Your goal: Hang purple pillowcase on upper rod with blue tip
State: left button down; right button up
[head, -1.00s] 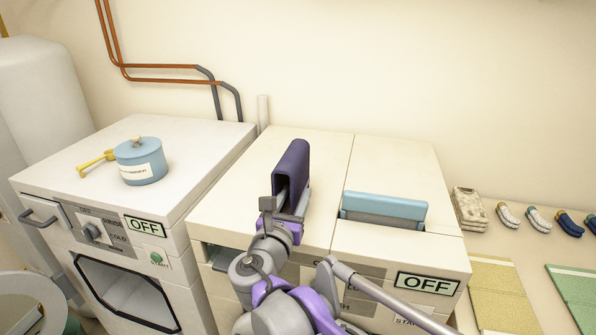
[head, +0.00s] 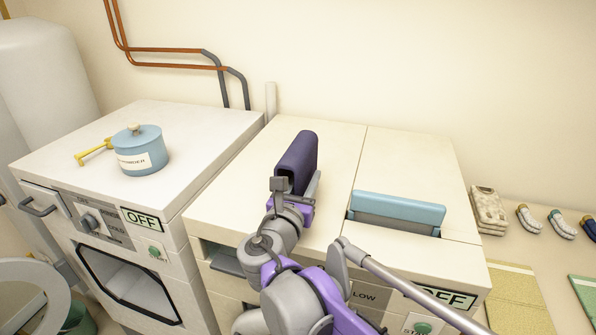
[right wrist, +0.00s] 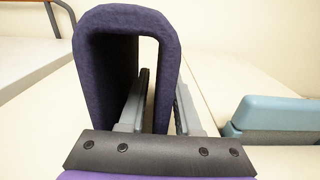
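The purple pillowcase (head: 298,162) is folded into a dark upside-down U above the cream top of the middle machine. My right gripper (head: 292,190) holds it from the near side. In the right wrist view, one finger of my right gripper (right wrist: 160,103) is inside the fold and the other is outside, with the right leg of the pillowcase (right wrist: 163,62) between them. Whether its lower edge touches the machine top is unclear. My left gripper is not in view. No upper rod with a blue tip shows in either view.
The middle machine (head: 225,205) has a blue-handled lid (head: 398,208) to the right. The left machine (head: 225,130) bears a blue pot (head: 140,152) and a yellow scoop (head: 95,151). Copper pipes (head: 150,65) run along the wall. A pale folded stack (head: 488,208) lies right.

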jog(key=shift+w, duration=0.1)
grip_shut()
